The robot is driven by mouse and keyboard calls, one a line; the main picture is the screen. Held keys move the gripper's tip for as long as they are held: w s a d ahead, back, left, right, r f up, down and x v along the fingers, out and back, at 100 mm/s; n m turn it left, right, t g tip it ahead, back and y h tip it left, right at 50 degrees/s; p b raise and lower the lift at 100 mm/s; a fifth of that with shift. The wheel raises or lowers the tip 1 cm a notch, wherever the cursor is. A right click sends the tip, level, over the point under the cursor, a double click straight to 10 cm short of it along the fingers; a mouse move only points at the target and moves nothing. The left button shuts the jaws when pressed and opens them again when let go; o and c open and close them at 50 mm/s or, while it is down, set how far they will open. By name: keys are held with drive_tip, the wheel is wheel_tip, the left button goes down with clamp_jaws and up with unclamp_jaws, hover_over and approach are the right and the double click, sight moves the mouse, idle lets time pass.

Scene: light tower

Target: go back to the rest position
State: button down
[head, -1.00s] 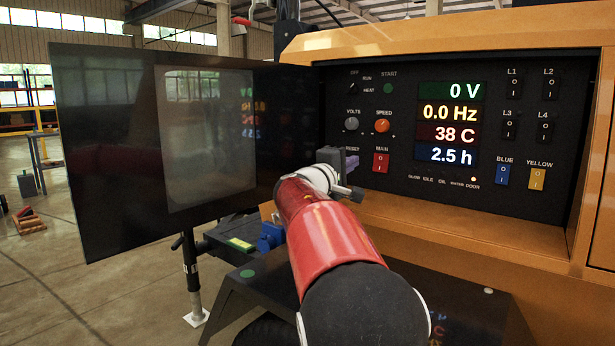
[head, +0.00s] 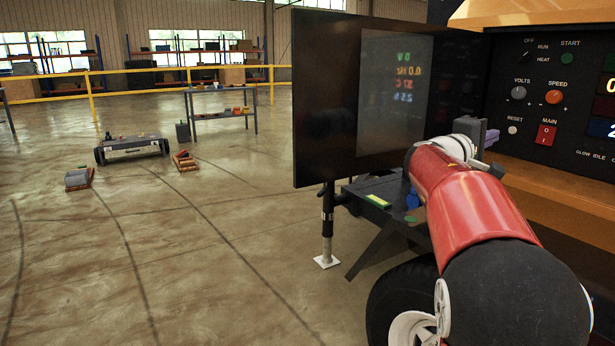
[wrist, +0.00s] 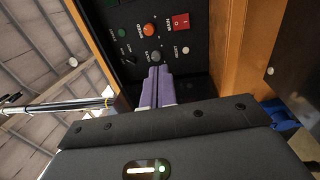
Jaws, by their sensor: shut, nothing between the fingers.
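My gripper (head: 489,138) is at the end of my red arm, in front of the lower left part of the control panel (head: 545,75). In the wrist view its two purple fingers (wrist: 157,86) are together with nothing between them. I cannot tell the exact gap between fingertips and panel, but no control is gripped. The right part of the panel is cut off in the head view.
The open panel door (head: 345,110) with its window stands just left of my arm. Below it are a jack leg (head: 327,225) and a wheel (head: 405,310). A cart (head: 132,147), a table (head: 220,115) and a yellow railing (head: 180,82) stand farther back.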

drive_tip(key=s+a+f+m+g+y+p, duration=0.3)
drive_tip(key=s+f+y, duration=0.45)
drive_tip(key=s, duration=0.65)
drive_tip(key=s+a+f+m+y, duration=0.1)
drive_tip(key=s+a+f+y, duration=0.3)
drive_tip(key=s+a+f, duration=0.4)
drive_tip(key=s+a+f+m+g+y+p, duration=0.1)
drive_tip(key=s+a+f+m+y, duration=0.1)
drive_tip(key=s+a+f+y, duration=0.3)
drive_tip(key=s+a+f, duration=0.3)
drive_tip(key=s+a, duration=0.4)
drive_tip(key=s, duration=0.2)
drive_tip(key=shift+a+f, duration=0.25)
drive_tip(key=shift+a, duration=0.05)
